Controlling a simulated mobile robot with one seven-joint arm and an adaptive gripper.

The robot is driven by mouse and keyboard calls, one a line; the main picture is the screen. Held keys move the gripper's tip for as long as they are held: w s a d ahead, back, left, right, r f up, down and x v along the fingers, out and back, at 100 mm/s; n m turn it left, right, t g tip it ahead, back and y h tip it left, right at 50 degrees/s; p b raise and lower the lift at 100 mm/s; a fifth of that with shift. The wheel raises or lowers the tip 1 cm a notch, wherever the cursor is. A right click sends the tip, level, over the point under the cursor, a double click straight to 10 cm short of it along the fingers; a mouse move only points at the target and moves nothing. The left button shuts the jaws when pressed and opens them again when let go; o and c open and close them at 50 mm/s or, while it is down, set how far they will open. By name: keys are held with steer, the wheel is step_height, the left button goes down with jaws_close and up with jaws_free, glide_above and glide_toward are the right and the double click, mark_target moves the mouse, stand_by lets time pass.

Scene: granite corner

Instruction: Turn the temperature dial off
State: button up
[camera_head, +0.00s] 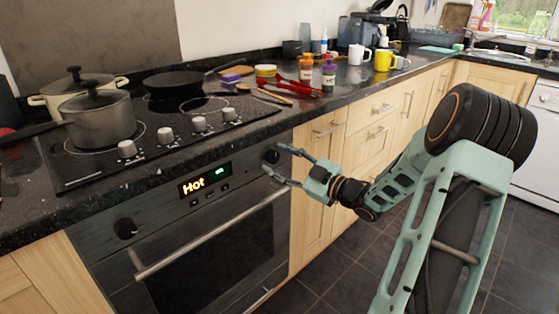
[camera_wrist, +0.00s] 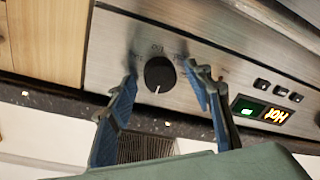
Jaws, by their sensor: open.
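A black round dial (camera_wrist: 160,74) sits on the oven's steel front panel. In the wrist view its white pointer line points down and slightly left in the picture, and small markings around it are too blurred to read. My gripper (camera_wrist: 160,84) is open, with one fingertip on each side of the dial; I cannot tell if either touches it. In the head view my gripper (camera_head: 274,160) is at the right end of the oven panel, around this dial (camera_head: 270,156). A second black dial (camera_head: 126,228) is at the panel's left end. The lit display (camera_head: 204,181) between them reads "Hot".
The oven handle (camera_head: 210,232) runs below the panel. Above is a hob with pots (camera_head: 97,117), a black pan (camera_head: 173,84) and several silver knobs (camera_head: 165,136). The floor in front is clear.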

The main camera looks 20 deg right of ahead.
steer(key=v, duration=1.2)
